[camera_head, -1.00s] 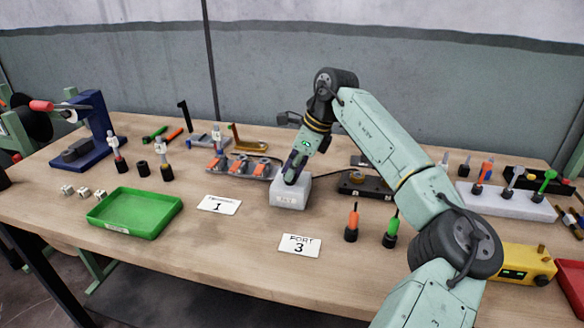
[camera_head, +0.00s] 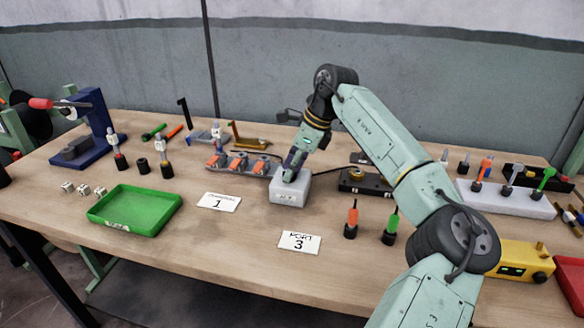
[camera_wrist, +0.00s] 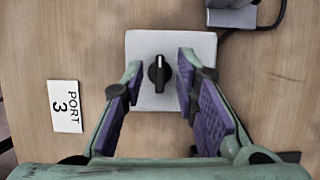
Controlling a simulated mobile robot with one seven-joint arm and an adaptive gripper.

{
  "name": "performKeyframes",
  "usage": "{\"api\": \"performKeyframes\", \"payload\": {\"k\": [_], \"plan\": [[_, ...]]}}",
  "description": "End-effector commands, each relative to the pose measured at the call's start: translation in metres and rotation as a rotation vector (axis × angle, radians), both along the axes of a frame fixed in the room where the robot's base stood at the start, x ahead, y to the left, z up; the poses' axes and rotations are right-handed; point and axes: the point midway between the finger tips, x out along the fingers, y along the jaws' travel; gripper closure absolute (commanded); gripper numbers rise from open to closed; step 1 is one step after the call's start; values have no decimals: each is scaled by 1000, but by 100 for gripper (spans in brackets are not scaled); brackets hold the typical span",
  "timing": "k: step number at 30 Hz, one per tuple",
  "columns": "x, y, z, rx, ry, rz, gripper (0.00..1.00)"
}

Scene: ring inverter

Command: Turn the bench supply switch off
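The bench supply is a light grey box (camera_head: 290,190) on the bench, with a label on its front. In the wrist view its pale top (camera_wrist: 145,88) carries a round black rotary switch (camera_wrist: 159,74) with a light pointer line along its grip. My gripper (camera_wrist: 160,75) is open, with one purple-padded finger on each side of the switch and a visible gap to it. In the head view my gripper (camera_head: 291,172) points down onto the box and hides the switch.
A "PORT 3" card (camera_head: 299,242) and a second card (camera_head: 219,202) lie in front. A green tray (camera_head: 135,211) stands left. Orange and green screwdrivers (camera_head: 351,220) stand right of the box. Orange-topped connectors (camera_head: 238,163) sit close behind left. A dark fixture (camera_head: 363,182) is close right.

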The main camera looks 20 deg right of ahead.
Motion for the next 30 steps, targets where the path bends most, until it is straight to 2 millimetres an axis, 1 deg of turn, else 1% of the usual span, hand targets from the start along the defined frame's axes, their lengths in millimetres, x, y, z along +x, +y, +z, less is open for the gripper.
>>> {"api": "performKeyframes", "payload": {"k": [5, 8, 11, 18, 21, 25, 30], "plan": [[0, 0, 0, 0, 0, 0, 72], [-1, -2, 6, 0, 0, -1, 72], [-4, -7, 18, -1, 0, -2, 72], [-14, -23, 66, -2, -1, -3, 72], [-19, -29, 84, -1, -1, -2, 72], [-22, -35, 101, -1, 0, -1, 72], [-25, -38, 110, 1, -1, 1, 72]]}}
